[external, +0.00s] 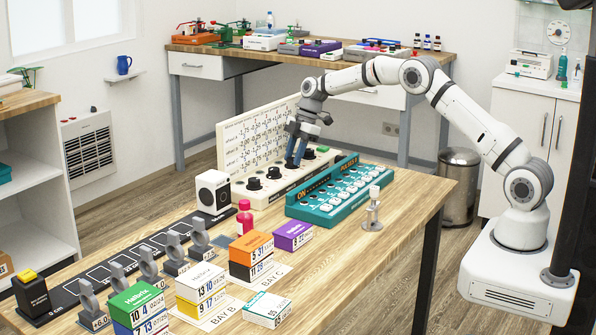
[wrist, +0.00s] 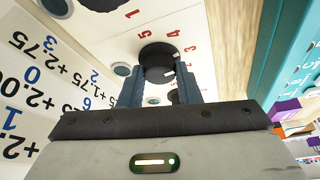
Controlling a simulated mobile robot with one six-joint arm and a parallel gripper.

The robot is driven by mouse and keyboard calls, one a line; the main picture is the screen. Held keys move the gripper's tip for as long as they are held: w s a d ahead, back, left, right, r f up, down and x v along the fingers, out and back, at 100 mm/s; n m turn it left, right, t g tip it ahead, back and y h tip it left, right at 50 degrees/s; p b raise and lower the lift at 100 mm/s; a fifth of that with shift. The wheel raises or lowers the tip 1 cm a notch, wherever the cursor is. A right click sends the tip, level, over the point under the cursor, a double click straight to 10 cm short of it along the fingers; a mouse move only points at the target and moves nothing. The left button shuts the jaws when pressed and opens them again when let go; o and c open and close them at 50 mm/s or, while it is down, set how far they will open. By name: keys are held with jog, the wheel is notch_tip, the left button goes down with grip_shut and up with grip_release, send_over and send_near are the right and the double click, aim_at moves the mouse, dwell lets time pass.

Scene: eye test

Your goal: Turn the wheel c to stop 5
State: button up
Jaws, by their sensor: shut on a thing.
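A long white panel (external: 262,196) with a row of black wheels stands on the wooden table. My gripper (external: 291,164) points down over the panel, to the right of two bare black wheels (external: 273,173). In the wrist view my gripper (wrist: 161,72) is shut on a black wheel (wrist: 157,54), one finger on each side. Red numerals, among them 5, 4 and 3, curve around this wheel. A small white mark shows on it near the right finger; I cannot tell which numeral it points at. The fingers hide part of the wheel. Its letter is not readable.
A white board (external: 258,138) of printed values stands behind the panel. A teal switch box (external: 338,190) lies close in front. A black-and-white speaker-like box (external: 213,192) and a pink bottle (external: 244,218) stand at the panel's left end. The right table corner is clear.

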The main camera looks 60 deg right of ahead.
jog(key=n+g+p, duration=0.1)
jog(key=n, duration=0.1)
jog(key=n+p, duration=0.1)
jog(key=n, duration=0.1)
jog(key=shift+w+n+g, duration=0.2)
jog(key=shift+n+g, duration=0.2)
dwell(0.4)
jog(key=o, duration=1)
jog(key=shift+c, duration=0.2)
jog(key=v, duration=0.7)
jog(key=shift+d+r+p, duration=0.25)
jog(key=shift+r+p, duration=0.1)
jog(key=shift+w, duration=0.1)
